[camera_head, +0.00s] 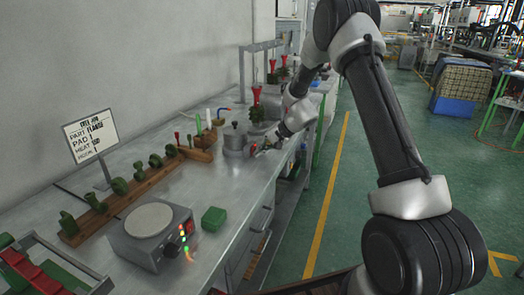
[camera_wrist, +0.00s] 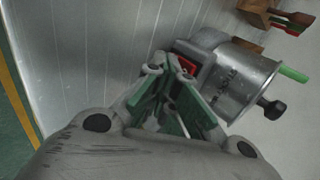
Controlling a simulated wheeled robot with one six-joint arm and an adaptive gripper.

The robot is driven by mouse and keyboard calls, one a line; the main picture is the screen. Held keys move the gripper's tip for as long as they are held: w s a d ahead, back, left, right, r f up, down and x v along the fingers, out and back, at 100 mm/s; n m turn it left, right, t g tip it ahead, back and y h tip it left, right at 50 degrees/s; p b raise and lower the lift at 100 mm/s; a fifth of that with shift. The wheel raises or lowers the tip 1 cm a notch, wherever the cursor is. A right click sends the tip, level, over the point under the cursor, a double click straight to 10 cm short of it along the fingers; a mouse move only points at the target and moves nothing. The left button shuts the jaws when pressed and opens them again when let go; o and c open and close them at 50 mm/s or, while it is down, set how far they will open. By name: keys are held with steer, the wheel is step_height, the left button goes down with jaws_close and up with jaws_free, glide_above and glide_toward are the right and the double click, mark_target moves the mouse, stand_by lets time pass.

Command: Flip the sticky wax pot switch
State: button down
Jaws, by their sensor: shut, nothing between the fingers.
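The sticky wax pot is a grey metal pot (camera_head: 234,141) with a lid, standing on the bench in the head view. A red switch (camera_wrist: 186,62) in a dark housing sits on the pot's near side. My gripper (camera_head: 260,149) is beside the pot on its right. In the wrist view my gripper (camera_wrist: 170,70) is shut and empty, its green-padded fingertips right by the switch. The fingers partly hide the switch; I cannot tell contact or its position.
A wooden rack with green pieces (camera_head: 129,196), a hot plate box (camera_head: 152,230), a green block (camera_head: 214,219) and a sign (camera_head: 91,133) stand nearer on the bench. Red-handled tools (camera_head: 256,96) stand behind the pot. Wood-handled tools (camera_wrist: 268,18) lie above it.

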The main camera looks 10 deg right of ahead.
steer(key=shift+r, duration=0.15)
steer(key=shift+r, duration=0.7)
